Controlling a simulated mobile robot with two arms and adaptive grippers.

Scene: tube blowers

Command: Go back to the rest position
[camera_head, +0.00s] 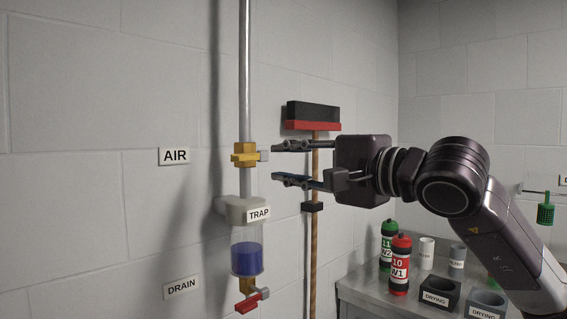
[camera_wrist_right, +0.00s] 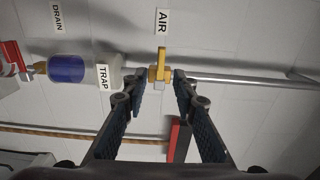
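My right gripper (camera_head: 274,163) is open, pointing left at the yellow air valve (camera_head: 243,154) on the vertical metal pipe (camera_head: 245,80). The yellow valve (camera_wrist_right: 160,66) lies just beyond the fingertips. My left gripper is in neither view.
Below the valve hangs the trap (camera_head: 247,210) with blue liquid and a red drain handle (camera_head: 252,302). A broom (camera_head: 313,124) leans on the wall behind my gripper. A metal bench (camera_head: 370,290) with green and red bottles and drying cups stands at lower right.

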